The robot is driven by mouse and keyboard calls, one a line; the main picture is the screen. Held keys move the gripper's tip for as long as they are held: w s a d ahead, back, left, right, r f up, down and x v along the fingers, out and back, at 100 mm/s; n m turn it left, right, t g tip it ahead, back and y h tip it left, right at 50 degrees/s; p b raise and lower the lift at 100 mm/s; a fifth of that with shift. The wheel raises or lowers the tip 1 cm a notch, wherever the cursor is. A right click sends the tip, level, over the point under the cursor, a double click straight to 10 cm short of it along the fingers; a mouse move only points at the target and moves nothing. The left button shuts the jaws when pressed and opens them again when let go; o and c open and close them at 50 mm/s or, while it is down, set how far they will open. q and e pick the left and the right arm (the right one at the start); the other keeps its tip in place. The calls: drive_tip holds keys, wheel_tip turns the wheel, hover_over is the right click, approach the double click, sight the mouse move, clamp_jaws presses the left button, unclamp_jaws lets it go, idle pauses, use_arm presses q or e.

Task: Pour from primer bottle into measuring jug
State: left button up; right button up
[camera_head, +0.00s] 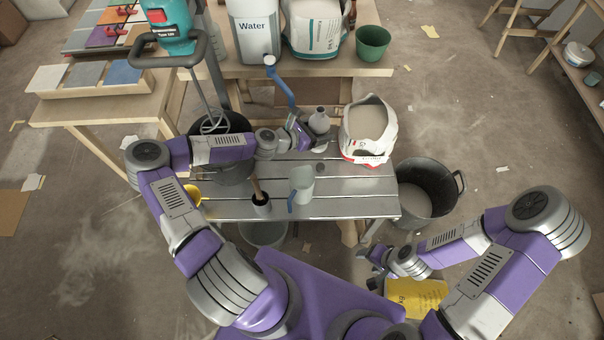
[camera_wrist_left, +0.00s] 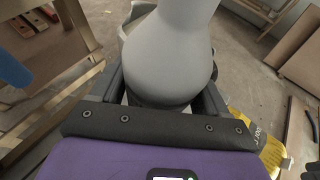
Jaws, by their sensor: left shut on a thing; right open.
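The primer bottle (camera_head: 319,121) is a grey, narrow-necked bottle and looks upright over the back of the slatted bench. My left gripper (camera_head: 308,133) is shut around it. In the left wrist view the bottle (camera_wrist_left: 170,55) fills the space between the two fingers. The measuring jug (camera_head: 303,178) is translucent with a blue handle and stands upright near the bench's middle, in front of the bottle and apart from it. I cannot tell what is inside it. My right gripper (camera_head: 371,268) is open and empty, low in front of the bench's right end.
An open white bag (camera_head: 367,130) stands right of the bottle. A small dark disc (camera_head: 320,167) lies behind the jug. A dark bucket (camera_head: 422,190) and yellow bag (camera_head: 418,298) are at right.

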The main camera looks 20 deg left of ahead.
use_arm(q)
drive_tip(key=s+a+r+m+g+h+p, duration=0.3)
drive_tip(key=s+a+m+g+h+p, duration=0.2)
drive_tip(key=a, duration=0.6)
drive_tip(key=shift+s+a+m+g+p, duration=0.25)
drive_tip(key=shift+s+m+g+p, duration=0.15)
drive_tip(key=shift+s+m+p, duration=0.35)
